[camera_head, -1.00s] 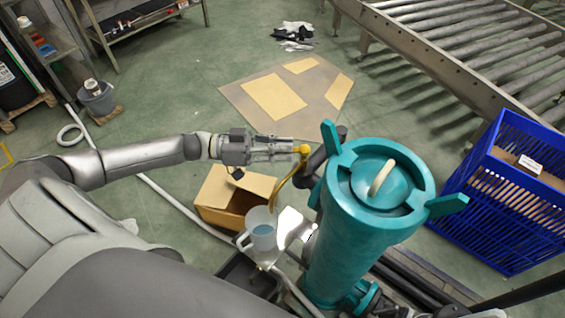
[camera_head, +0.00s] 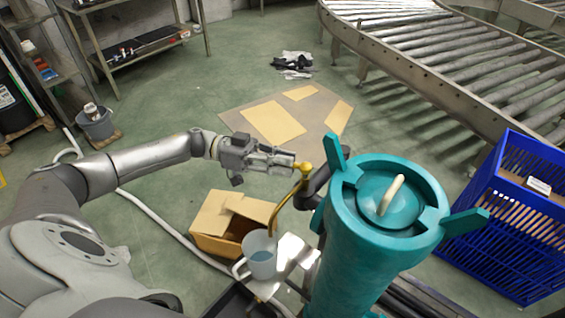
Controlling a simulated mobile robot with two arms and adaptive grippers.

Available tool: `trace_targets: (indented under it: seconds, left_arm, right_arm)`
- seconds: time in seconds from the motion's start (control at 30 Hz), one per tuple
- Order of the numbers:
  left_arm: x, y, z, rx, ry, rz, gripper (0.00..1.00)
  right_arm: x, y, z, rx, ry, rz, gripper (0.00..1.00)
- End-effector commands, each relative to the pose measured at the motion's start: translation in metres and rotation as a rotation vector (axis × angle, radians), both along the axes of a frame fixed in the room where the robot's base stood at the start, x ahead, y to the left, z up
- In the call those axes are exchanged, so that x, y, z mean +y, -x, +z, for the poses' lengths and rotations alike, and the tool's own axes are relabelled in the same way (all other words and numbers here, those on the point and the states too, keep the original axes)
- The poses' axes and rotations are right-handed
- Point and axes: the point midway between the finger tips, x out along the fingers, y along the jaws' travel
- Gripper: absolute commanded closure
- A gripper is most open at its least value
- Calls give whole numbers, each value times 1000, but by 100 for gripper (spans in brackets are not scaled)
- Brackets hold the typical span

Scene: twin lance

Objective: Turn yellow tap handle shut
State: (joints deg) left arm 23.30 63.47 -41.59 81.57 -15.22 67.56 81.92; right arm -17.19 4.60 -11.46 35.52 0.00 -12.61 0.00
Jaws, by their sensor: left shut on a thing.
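The yellow tap (camera_head: 286,205) rises as a curved brass-yellow spout at the left of the teal cylinder, with its yellow handle (camera_head: 304,169) at the top. My left gripper (camera_head: 291,164) reaches in from the left and is shut on the yellow handle at its fingertips. A pale jug (camera_head: 261,262) with bluish liquid in it stands below the spout. I cannot tell whether water runs from the spout. My right gripper is not in view.
The large teal cylinder (camera_head: 350,255) with lugs stands close at the right of the tap. An open cardboard box (camera_head: 213,240) lies on the floor behind the jug. A blue crate (camera_head: 510,225) is at the right. A roller conveyor (camera_head: 420,80) runs across the back right.

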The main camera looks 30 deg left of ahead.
Motion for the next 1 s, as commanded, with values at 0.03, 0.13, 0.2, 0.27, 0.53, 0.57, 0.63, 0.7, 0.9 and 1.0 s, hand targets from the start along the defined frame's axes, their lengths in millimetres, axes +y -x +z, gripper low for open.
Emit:
trace_targets:
  seconds: [0.03,0.13,0.2,0.27,0.53,0.57,0.63,0.7,0.9,1.0]
  left_arm:
    - [0,-1,2,-3,3,2,100]
    - [0,-1,2,-3,3,2,89]
    - [0,-1,2,-3,3,2,80]
    - [0,-1,2,-3,3,2,73]
    - [24,5,1,-1,-2,4,67]
    - [30,6,1,-1,-3,5,67]
    - [45,10,1,0,-3,5,67]
    - [61,14,0,1,-3,5,67]
    - [97,23,0,-1,-1,5,67]
    - [108,26,0,-1,0,3,67]
  right_arm:
    - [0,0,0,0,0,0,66]
    - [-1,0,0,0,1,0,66]
    - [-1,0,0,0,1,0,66]
    - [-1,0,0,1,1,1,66]
    - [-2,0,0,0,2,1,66]
    - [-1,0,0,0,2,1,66]
    - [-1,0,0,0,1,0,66]
    - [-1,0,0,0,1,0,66]
    - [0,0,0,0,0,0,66]
    - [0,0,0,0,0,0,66]
